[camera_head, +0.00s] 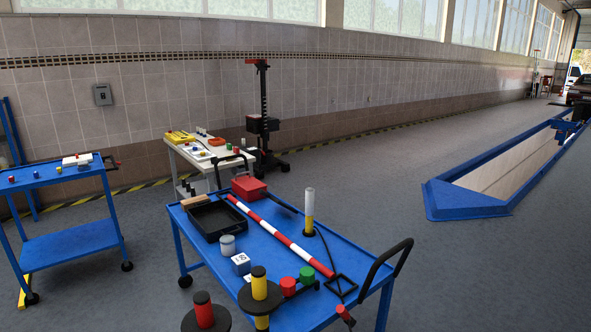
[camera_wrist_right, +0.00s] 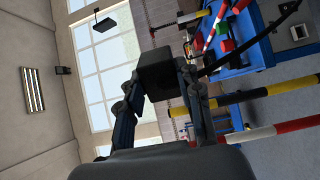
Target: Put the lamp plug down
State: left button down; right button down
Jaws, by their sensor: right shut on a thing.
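In the right wrist view my right gripper (camera_wrist_right: 159,78) is shut on a dark, block-shaped thing (camera_wrist_right: 155,68), which I take to be the lamp plug. One finger is on each side of it, and it is held up with the windows and wall behind. In the head view a lamp-like white and yellow tube (camera_head: 309,208) stands upright on a black foot on the blue cart (camera_head: 345,262). A thin black cable runs near it towards the cart's front right. My right gripper is not seen in the head view. My left gripper is in neither view.
The cart holds a black tray (camera_head: 213,220), a red box (camera_head: 249,188), a red-and-white bar (camera_head: 275,232), a grey can (camera_head: 227,245) and red and green cylinders. Yellow-black (camera_head: 259,285) and red-black (camera_head: 204,310) posts with discs stand at its front. The cart's right-hand middle has free room.

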jog(key=s+f, duration=0.2)
jog(key=s, duration=0.3)
jog(key=shift+s, duration=0.4)
